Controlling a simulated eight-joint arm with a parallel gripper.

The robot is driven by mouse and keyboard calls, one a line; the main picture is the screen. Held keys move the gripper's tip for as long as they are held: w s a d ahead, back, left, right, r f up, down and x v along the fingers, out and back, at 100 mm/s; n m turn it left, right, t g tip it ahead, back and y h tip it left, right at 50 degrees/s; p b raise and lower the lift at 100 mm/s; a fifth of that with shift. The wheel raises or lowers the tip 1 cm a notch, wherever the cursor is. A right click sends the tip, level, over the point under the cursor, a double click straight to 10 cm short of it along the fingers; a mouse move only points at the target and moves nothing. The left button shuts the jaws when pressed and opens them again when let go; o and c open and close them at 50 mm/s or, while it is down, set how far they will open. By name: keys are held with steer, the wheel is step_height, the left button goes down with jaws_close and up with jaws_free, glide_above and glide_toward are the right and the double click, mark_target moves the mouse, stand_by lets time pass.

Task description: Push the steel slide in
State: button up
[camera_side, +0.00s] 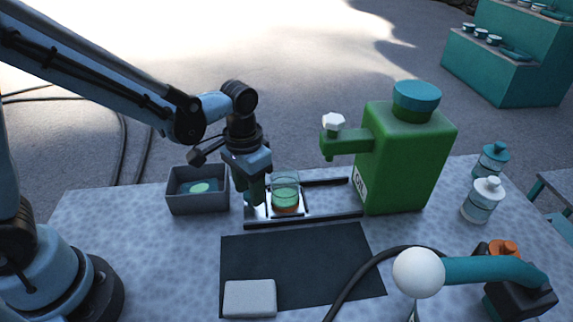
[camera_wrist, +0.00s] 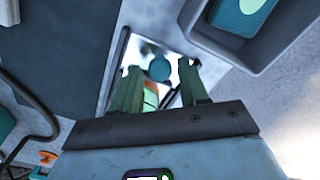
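The steel slide (camera_side: 259,212) lies between two dark rails on the table, and its shiny surface also shows in the wrist view (camera_wrist: 140,50). My gripper (camera_side: 255,197) points down at the slide's left end, just left of the glass. In the wrist view its two green fingers (camera_wrist: 159,70) are apart. A round teal shape (camera_wrist: 159,68) shows between the fingertips; I cannot tell whether it is part of the slide. Contact with the slide is unclear.
The green oil can (camera_side: 405,160) stands at the right end of the rails. A grey bin (camera_side: 197,204) stands left of my gripper. A dark mat (camera_side: 300,262) with a pale block (camera_side: 249,298) lies in front. Bottles (camera_side: 483,203) and a hose stand to the right.

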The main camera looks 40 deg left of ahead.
mark_target(272, 199)
jaws_close()
steer(key=shift+w+d, duration=1.55)
steer(key=shift+w, duration=0.05)
steer(key=shift+o, duration=1.3)
jaws_free()
step_height(272, 199, up, 12)
